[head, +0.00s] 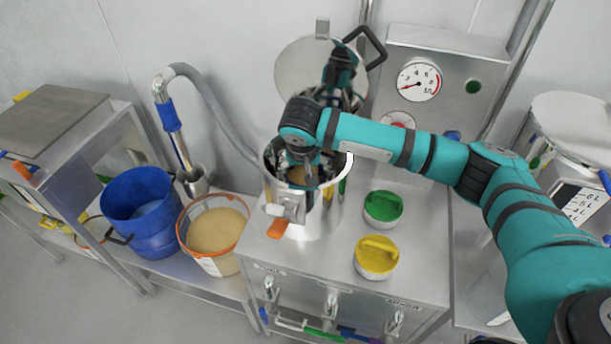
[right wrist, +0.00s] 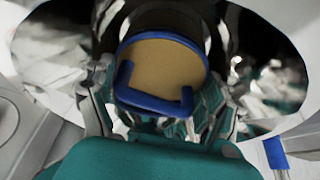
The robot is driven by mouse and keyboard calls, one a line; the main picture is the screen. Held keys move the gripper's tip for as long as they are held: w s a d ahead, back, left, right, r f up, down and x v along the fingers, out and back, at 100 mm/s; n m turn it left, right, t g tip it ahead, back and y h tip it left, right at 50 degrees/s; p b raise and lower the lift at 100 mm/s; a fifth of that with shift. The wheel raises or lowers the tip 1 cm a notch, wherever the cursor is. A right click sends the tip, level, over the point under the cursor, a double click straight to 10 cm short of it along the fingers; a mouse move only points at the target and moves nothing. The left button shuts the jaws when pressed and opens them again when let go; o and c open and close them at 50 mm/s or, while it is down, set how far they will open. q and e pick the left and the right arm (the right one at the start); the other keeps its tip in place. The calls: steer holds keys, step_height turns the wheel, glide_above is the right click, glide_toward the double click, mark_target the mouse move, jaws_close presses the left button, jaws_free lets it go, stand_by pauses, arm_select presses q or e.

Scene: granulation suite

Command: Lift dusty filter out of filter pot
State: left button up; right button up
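The filter pot (head: 322,222) is an open steel pot on the cabinet, its round lid (head: 292,66) raised behind it. The dusty filter is a tan disc with a blue rim (right wrist: 165,65); part of its tan face (head: 298,176) shows inside the pot in the head view. My right gripper (head: 308,168) reaches down into the pot mouth, close over the filter. Its fingertips are hard to separate from reflections in the steel, so I cannot tell whether they grip the filter. My left gripper is out of view.
Green (head: 383,207) and yellow (head: 376,256) round-lidded tubs stand right of the pot. A blue bucket (head: 142,212) and a tub of tan powder (head: 214,229) are at left. A hose (head: 214,104) rises behind them. A gauge panel (head: 446,78) stands behind my arm.

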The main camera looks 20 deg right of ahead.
steer(key=c, duration=0.4)
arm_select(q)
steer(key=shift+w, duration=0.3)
arm_select(e)
steer(key=shift+c, duration=0.5)
steer(key=shift+r, duration=0.1)
